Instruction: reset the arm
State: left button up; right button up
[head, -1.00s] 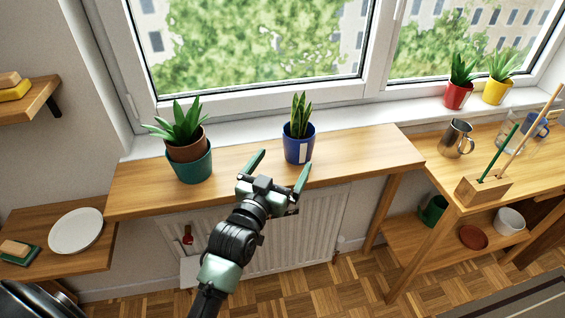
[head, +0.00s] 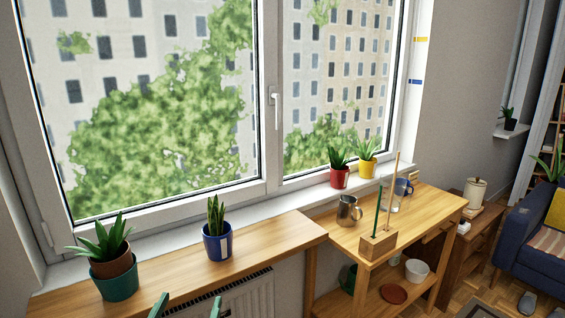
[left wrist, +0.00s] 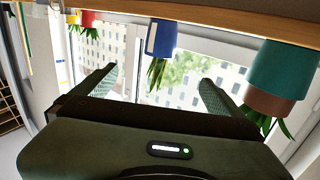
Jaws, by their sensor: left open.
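My left gripper (head: 187,306) shows only as two green fingertips at the bottom edge of the head view, below the wooden shelf's front edge. Its fingers stand apart with nothing between them. In the left wrist view, which is upside down, the open gripper (left wrist: 158,88) points toward the window, with the blue pot (left wrist: 161,38) beyond the fingers and the teal pot (left wrist: 278,70) to the right. My right gripper is not in view.
The wooden shelf (head: 262,245) under the window carries a blue pot (head: 217,243) and a teal pot (head: 117,283) with plants. A workbench (head: 420,213) at the right holds a metal mug (head: 348,210) and a wooden block (head: 378,245). A radiator (head: 245,298) is below the shelf.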

pick_arm(q)
jog(key=s+d+f+g, duration=0.1)
jog(key=s+f+g, duration=0.25)
jog(key=f, duration=0.95)
jog(key=s+d+f+m+g, duration=0.15)
jog(key=s+f, duration=0.35)
jog(key=f, duration=0.8)
jog(key=s+f+n+g, duration=0.1)
jog(key=s+f+g, duration=0.25)
jog(key=f, duration=0.95)
jog(key=s+a+f+g, duration=0.1)
jog(key=s+f+g, duration=0.1)
jog(key=s+f, duration=0.5)
jog(key=s+a+f+m+g, duration=0.1)
jog(key=s+f, duration=0.6)
jog(key=s, duration=0.9)
jog(key=s+a+f+g, duration=0.3)
jog(key=s+f+g, duration=0.2)
jog(key=s, duration=0.7)
notch_tip(320, 180, down, 2)
jog(key=shift+s+a+y, duration=0.2)
jog(key=shift+y, duration=0.1)
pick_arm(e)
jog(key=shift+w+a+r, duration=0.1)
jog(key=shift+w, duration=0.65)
